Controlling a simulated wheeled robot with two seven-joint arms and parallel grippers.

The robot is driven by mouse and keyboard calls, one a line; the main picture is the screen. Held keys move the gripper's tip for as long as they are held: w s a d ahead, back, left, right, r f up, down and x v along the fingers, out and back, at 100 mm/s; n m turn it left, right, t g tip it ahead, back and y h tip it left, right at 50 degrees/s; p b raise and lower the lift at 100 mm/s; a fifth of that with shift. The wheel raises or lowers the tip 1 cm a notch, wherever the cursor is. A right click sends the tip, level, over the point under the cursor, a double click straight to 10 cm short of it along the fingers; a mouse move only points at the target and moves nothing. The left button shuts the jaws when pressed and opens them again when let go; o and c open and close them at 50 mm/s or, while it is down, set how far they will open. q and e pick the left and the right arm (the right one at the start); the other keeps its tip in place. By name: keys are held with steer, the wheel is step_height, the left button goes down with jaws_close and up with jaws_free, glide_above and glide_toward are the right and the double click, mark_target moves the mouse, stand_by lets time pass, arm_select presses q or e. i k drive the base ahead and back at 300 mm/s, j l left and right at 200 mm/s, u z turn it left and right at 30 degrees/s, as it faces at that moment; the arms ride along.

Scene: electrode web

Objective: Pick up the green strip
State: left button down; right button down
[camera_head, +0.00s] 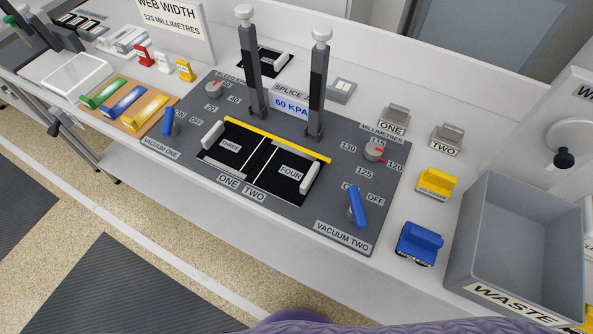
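The green strip (104,94) lies on a tan board (117,113) at the left of the bench. It is the leftmost of three similar coloured pieces there. A blue strip (124,102) and a yellow-orange strip (146,111) lie beside it to the right, apart from it. Each carries a small label too small to read. Nothing covers the green strip. Neither of my grippers can be made out in this view.
Right of the board is a grey splice jig panel (290,213) with two tall upright posts and a blue Vacuum One lever (168,122) close by. A white plate (64,72) lies left. A grey waste bin (515,240) stands far right.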

mark_target(91, 103)
steer(key=u, duration=1.25)
